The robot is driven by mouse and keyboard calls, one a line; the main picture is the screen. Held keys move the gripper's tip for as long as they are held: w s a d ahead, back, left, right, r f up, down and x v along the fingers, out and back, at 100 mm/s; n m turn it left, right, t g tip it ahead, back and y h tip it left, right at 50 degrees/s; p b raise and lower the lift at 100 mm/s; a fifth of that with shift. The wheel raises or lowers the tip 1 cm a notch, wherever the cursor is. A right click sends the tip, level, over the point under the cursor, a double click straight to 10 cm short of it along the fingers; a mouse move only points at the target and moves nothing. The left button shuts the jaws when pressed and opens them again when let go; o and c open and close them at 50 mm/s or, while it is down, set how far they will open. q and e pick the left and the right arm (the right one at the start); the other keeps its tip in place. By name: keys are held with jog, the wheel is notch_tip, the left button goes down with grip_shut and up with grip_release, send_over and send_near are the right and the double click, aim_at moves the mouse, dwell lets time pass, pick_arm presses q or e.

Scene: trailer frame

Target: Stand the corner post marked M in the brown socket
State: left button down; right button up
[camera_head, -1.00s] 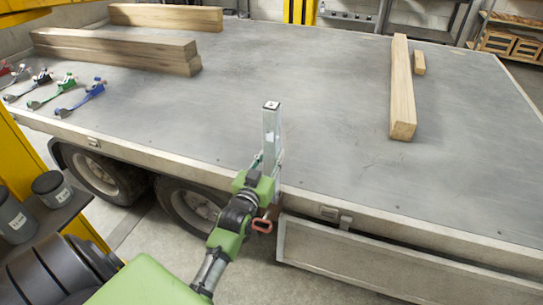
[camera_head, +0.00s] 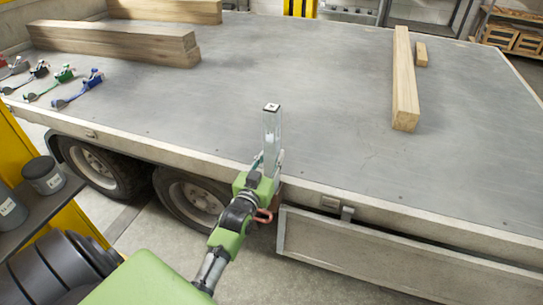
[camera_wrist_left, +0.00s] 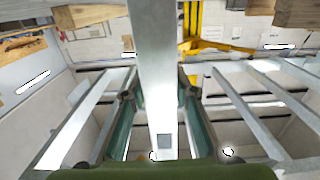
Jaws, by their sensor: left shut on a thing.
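A pale metal corner post (camera_head: 271,135) stands nearly upright at the trailer's near edge. A small dark mark shows on its top, too small to read. My left gripper (camera_head: 268,168) is shut on the post's lower part. In the left wrist view the post (camera_wrist_left: 155,60) runs up between the two green-padded fingers (camera_wrist_left: 160,110). A reddish-brown piece (camera_head: 278,193), perhaps the brown socket, shows partly behind my gripper at the bed's edge. I cannot tell whether the post's hidden lower end touches it. My right gripper is not in view.
Timber beams lie on the grey bed (camera_head: 300,60) at the left (camera_head: 115,42) and right (camera_head: 405,80). Several ratchet straps (camera_head: 78,90) lie at the left edge. A side panel (camera_head: 370,255) hangs below the front edge. The bed's middle is clear.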

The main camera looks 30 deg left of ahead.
pick_arm(q)
jog(key=shift+r, duration=0.15)
jog(key=c, duration=1.6)
grip_release()
jog(key=shift+o, duration=0.2)
jog(key=shift+f, duration=0.2)
jog(key=v, duration=1.2)
jog(key=shift+r, duration=0.1)
